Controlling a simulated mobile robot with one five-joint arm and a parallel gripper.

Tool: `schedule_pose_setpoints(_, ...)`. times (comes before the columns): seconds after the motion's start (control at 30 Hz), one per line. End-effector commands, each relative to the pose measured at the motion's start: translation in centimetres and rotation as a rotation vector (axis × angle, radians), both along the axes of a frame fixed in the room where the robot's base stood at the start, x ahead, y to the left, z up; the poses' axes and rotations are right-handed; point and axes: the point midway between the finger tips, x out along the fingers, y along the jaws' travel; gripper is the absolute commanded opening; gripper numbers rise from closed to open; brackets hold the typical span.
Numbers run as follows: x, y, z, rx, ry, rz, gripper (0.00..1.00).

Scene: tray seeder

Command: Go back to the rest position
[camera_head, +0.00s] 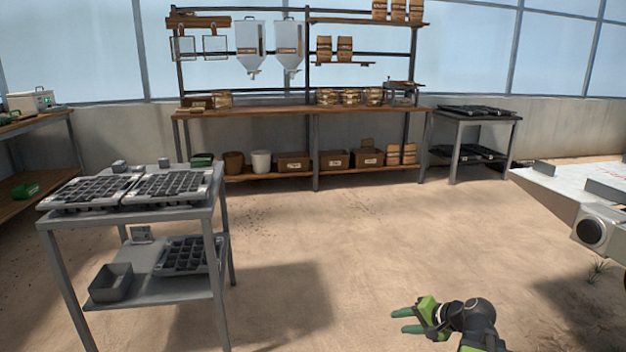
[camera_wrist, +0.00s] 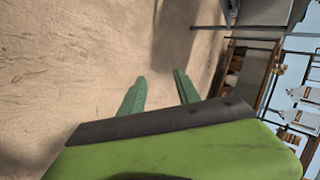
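My gripper (camera_head: 402,321) is at the lower right of the head view, above the bare sandy floor. Its two green fingers are apart with nothing between them. In the wrist view the fingers (camera_wrist: 158,92) also stand apart and empty, with floor behind them. My gripper touches nothing that I can see. It is well to the right of the grey metal cart (camera_head: 225,250).
The cart carries two seed trays (camera_head: 168,187) on top and another tray below. A long wooden bench (camera_head: 270,113) with shelves stands at the back. A grey table (camera_head: 478,117) with dark trays stands at the back right. The middle floor is clear.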

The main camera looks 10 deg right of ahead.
Motion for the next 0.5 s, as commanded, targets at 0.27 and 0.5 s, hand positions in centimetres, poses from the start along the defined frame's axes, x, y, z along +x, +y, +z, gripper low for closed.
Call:
schedule_pose_setpoints(0.27,-4.9,14.0,-3.1,-0.445,0.323,0.524,0.39)
schedule_pose_setpoints(0.5,-8.7,18.3,-2.4,-0.757,0.494,0.781,0.39)
